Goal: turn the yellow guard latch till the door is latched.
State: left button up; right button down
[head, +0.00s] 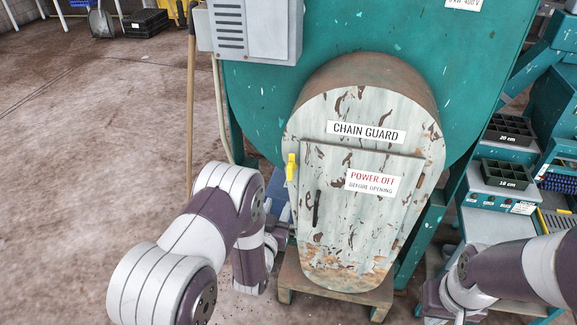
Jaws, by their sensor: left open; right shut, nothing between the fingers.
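The yellow guard latch (291,168) is at the left edge of the chain guard, beside the door's upper left corner. It stands roughly upright. The worn pale door (345,215) has a dark handle (316,208) and looks closed or nearly so; I cannot tell if it is flush. My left gripper (279,236) is low at the guard's left side, below the latch and apart from it. It is open, but my own arm hides most of it. My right gripper (438,299) is at the lower right, away from the door, shut and empty, its fingertips hard to make out.
The chain guard (309,113) is fixed to the large teal drum (260,105) on a wooden support (335,290). A grey control box (275,30) is above left. A wooden pole (190,100) stands at left. A teal bench with trays (500,175) is at right. Left floor is mostly clear.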

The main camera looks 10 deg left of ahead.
aim_at(289, 169)
pick_arm(q)
jog(key=shift+t, duration=0.5)
jog(key=w+p, duration=0.1)
jog(key=w, duration=0.3)
jog(key=w+r+p, duration=0.1)
jog(key=w, duration=0.3)
jog(key=w+p, duration=0.1)
jog(key=w, duration=0.4)
jog(key=shift+r, duration=0.4)
grip_shut()
